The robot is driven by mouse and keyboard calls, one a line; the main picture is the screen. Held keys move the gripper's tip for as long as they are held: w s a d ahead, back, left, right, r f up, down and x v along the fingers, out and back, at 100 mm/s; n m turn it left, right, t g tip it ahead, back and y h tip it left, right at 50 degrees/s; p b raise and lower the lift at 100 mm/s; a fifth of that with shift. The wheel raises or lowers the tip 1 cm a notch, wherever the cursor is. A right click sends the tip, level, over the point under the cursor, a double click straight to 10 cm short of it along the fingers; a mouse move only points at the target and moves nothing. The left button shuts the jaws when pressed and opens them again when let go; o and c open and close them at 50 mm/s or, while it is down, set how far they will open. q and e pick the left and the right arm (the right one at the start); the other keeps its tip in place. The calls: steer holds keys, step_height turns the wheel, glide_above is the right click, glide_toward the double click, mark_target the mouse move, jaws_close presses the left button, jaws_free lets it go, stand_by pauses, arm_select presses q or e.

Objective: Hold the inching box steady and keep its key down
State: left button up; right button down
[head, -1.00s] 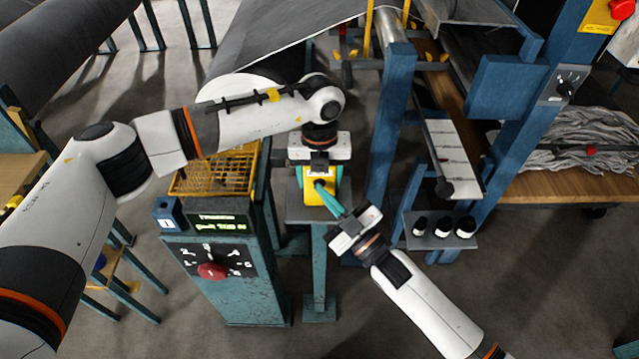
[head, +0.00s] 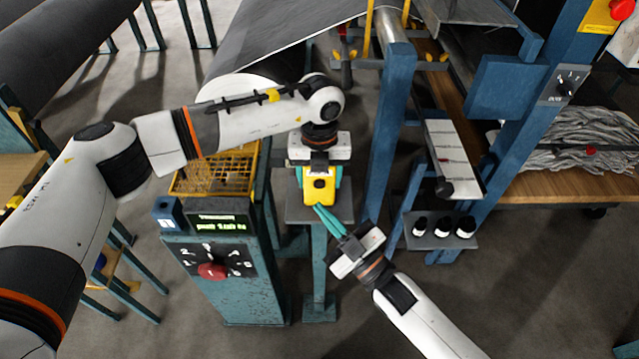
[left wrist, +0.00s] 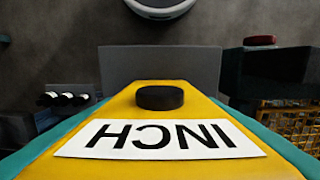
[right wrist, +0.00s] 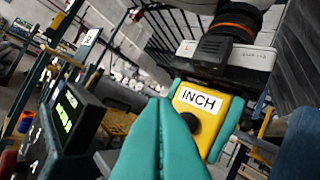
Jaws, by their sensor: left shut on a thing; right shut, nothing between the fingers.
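The yellow inching box (head: 311,197) has a round black key (head: 319,184) on its face. My left gripper (head: 320,178) is shut on the box, with a teal finger on each side. In the left wrist view the box (left wrist: 160,165) carries an INCH label, and the key (left wrist: 160,97) stands out from the face with nothing on it. My right gripper (head: 317,207) is shut and empty. Its teal fingertips are just below the box in the head view, apart from the key. In the right wrist view the fingers (right wrist: 165,105) partly cover the box (right wrist: 210,85).
A grey-topped stand (head: 342,211) is under the box. A control cabinet (head: 225,290) with a red knob (head: 212,270) and a green display stands at left, beside a yellow wire basket (head: 215,172). A blue post (head: 388,140) and a shelf with black bottles (head: 441,240) are at right.

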steer(key=shift+s, duration=1.05)
arm_select(q)
steer(key=o, duration=1.3)
steer(key=shift+c, duration=0.2)
